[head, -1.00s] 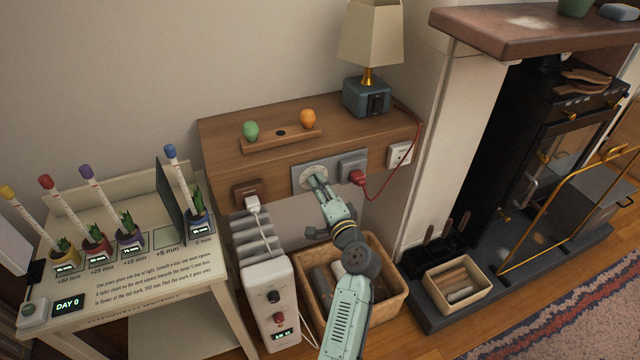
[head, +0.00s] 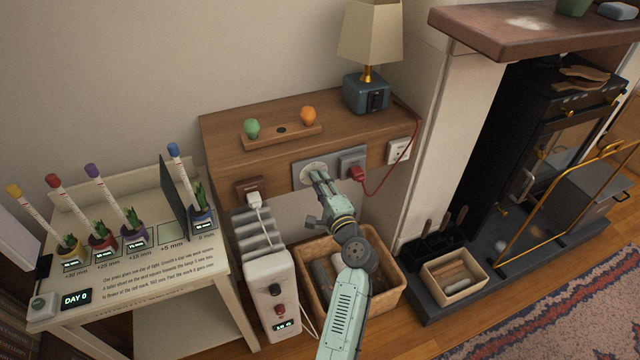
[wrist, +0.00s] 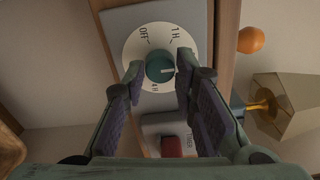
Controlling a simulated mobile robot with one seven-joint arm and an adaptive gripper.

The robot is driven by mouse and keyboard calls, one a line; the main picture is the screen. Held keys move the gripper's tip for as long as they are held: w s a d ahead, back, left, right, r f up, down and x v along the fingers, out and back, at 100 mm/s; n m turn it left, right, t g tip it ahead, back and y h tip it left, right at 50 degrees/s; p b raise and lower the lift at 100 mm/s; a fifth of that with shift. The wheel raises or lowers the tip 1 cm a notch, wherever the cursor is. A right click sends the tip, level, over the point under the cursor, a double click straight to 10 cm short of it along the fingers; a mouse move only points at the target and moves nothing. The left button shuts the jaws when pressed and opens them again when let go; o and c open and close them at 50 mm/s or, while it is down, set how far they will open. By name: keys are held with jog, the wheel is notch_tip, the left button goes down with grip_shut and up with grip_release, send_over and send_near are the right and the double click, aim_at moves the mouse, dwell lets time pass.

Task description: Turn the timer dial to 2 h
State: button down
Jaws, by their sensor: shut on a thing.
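The timer dial shows in the wrist view as a white round plate (wrist: 133,56) with a teal knob (wrist: 159,68) at its centre. OFF is at upper left, 1 H at upper right and 4 H below; no 2 H mark is visible, and the right finger covers part of the plate's right side. The knob's pale pointer line points right, past 1 H. My gripper (wrist: 158,74) has its fingertips on either side of the knob and is shut on it. In the head view, my gripper (head: 317,177) reaches the dial plate (head: 311,169) on the grey wall panel.
A red plug (head: 355,173) with a red cable sits right of the dial. A white heater (head: 268,285) and a wicker basket (head: 388,303) stand below. A lamp (head: 369,45) and a wooden holder (head: 282,137) with green and orange knobs are on the ledge above.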

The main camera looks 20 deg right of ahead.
jog(key=c, duration=1.3)
grip_release()
jog(key=s, duration=1.2)
jog(key=shift+d, duration=0.2)
